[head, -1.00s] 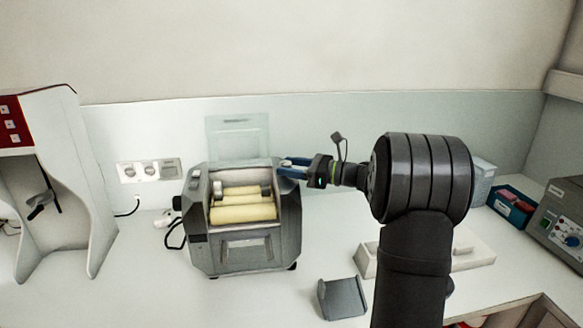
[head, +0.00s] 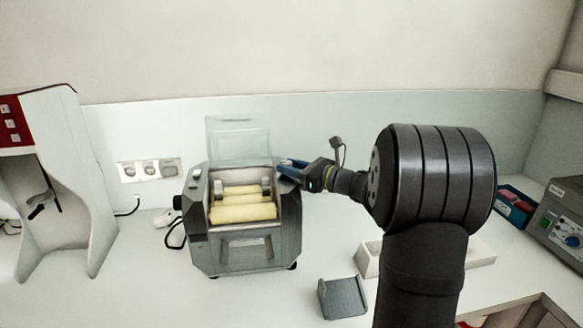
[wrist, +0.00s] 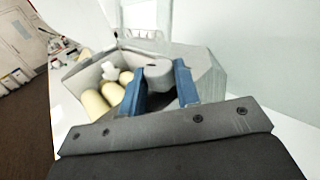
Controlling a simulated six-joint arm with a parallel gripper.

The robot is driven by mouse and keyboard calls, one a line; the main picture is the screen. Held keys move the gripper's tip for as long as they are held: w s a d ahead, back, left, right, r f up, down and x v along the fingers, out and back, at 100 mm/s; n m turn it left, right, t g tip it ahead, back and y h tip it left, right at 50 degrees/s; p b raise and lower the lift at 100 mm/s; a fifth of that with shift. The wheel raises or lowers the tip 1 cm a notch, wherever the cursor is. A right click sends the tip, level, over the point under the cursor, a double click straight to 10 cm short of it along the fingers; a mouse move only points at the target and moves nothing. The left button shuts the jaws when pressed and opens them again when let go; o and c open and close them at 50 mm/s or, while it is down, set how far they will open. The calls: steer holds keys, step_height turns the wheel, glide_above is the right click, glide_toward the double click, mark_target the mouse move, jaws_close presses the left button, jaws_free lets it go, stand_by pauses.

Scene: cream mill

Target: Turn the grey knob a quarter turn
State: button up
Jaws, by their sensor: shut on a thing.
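The grey knob (wrist: 158,74) sits on the right side of the cream mill, as the wrist view shows it. My gripper (wrist: 157,80) is shut on it, with one blue finger on each side. In the head view my gripper (head: 287,168) is at the upper right side of the mill (head: 205,235), and the knob is hidden there by the fingers. The mill is a dark grey box with cream-coloured rollers (head: 243,213) in its open top. A clear lid (head: 238,138) stands up behind the rollers.
A grey tray-like piece (head: 342,298) lies on the bench right of the mill. A red-panelled machine (head: 75,190) stands at left, and a blue box (head: 514,208) and a control unit (head: 560,228) at right.

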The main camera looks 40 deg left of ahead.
steer(key=o, duration=1)
steer(key=shift+c, duration=0.2)
steer(key=shift+d, duration=0.1)
steer(key=w+d, duration=0.1)
steer(key=d, duration=1.6)
steer(key=shift+d, duration=0.1)
